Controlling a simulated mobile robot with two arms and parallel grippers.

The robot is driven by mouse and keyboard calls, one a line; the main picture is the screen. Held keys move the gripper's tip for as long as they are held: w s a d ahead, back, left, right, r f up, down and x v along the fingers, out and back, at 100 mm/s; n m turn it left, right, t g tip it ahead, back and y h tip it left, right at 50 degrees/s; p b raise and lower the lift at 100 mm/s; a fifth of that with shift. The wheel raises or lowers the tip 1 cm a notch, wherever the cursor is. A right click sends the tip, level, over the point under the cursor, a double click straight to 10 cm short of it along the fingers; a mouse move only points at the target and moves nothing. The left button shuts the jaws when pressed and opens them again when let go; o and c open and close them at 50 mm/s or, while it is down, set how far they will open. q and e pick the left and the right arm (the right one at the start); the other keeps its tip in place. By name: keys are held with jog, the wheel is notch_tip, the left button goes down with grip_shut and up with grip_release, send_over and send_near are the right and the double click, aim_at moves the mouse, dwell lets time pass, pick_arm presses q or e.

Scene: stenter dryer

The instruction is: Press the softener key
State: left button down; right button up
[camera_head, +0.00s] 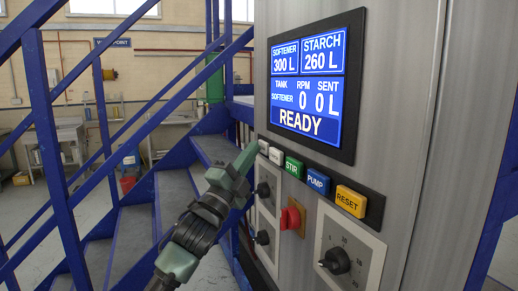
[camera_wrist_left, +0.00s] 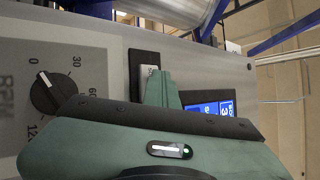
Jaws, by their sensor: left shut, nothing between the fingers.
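My left gripper (camera_head: 250,154) reaches up from the lower left in the camera_head view. Its fingers are shut with nothing between them, and the tips are close to the left end of the key row. There, two pale keys sit side by side: a far-left one (camera_head: 263,147) and another (camera_head: 276,155). Their labels are too small to read, so I cannot tell which is the softener key. In the left wrist view the shut fingers (camera_wrist_left: 162,88) stand in front of the dark key strip, beside a pale key (camera_wrist_left: 148,76). I cannot tell whether they touch it.
Right of the pale keys are the green STIR (camera_head: 293,167), blue PUMP (camera_head: 318,181) and yellow RESET (camera_head: 350,200) keys. The screen (camera_head: 314,84) above reads READY. Below are a red knob (camera_head: 290,217) and black dials (camera_head: 337,261). Blue stair rails (camera_head: 55,150) stand left.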

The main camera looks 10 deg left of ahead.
pick_arm(q)
jog(key=shift+s, duration=0.1)
jog(key=shift+s+a, duration=0.45)
jog(key=shift+a, duration=0.2)
jog(key=shift+a, duration=0.1)
jog(key=shift+s+a+p, duration=0.15)
jog(key=shift+s+a, duration=0.55)
jog(key=shift+a, duration=0.3)
jog(key=shift+s+a+p, duration=0.15)
jog(key=shift+s+a, duration=0.55)
jog(key=shift+a, duration=0.3)
